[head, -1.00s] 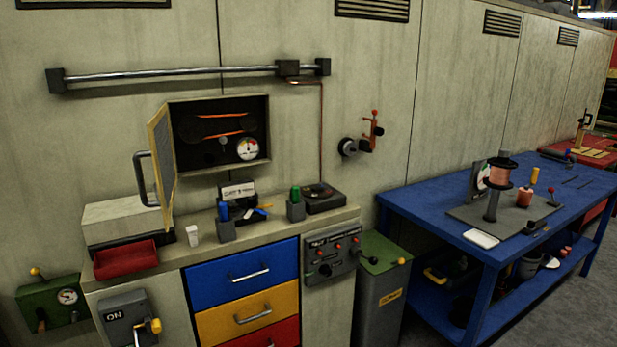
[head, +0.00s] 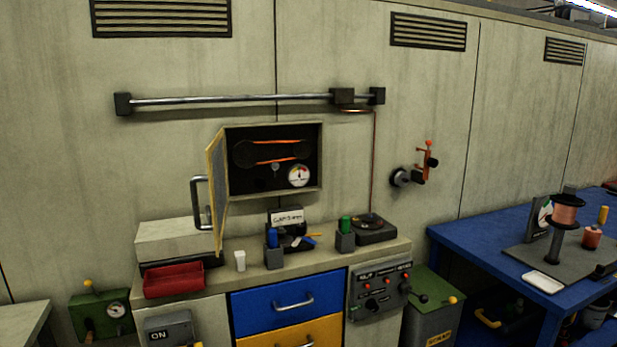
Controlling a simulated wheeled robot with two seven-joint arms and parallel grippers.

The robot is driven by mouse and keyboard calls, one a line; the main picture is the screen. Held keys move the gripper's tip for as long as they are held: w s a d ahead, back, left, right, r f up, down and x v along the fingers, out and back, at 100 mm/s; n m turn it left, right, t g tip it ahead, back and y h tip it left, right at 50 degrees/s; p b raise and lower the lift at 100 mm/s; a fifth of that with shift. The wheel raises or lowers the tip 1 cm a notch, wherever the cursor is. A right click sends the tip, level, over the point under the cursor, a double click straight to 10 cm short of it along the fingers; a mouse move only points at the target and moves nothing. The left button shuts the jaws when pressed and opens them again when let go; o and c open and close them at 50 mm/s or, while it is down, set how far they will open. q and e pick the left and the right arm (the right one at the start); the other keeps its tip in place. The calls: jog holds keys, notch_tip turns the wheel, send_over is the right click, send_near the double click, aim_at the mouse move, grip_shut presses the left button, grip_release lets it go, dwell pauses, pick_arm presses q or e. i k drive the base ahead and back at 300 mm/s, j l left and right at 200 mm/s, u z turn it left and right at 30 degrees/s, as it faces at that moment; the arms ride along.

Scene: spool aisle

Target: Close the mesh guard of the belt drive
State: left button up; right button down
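The belt drive (head: 275,152) sits in a dark wall box, with an orange belt around two dark pulleys and a round gauge (head: 299,175) at lower right. Its mesh guard (head: 217,190) is a door with a pale yellowish frame on the left side of the box. The guard stands open, swung out and seen nearly edge-on. A grey bar handle (head: 198,203) is on the guard's left face. Neither of my grippers shows in the head view.
Below the box, a counter holds a red tray (head: 173,281), a white cup (head: 240,261), holders with blue and green items, and a dark turntable-like device (head: 374,229). A metal rail (head: 235,99) runs above. A blue table (head: 490,240) stands at right.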

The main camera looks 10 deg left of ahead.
aim_at(215, 157)
jog(key=i+j, duration=0.95)
jog(key=j, duration=0.95)
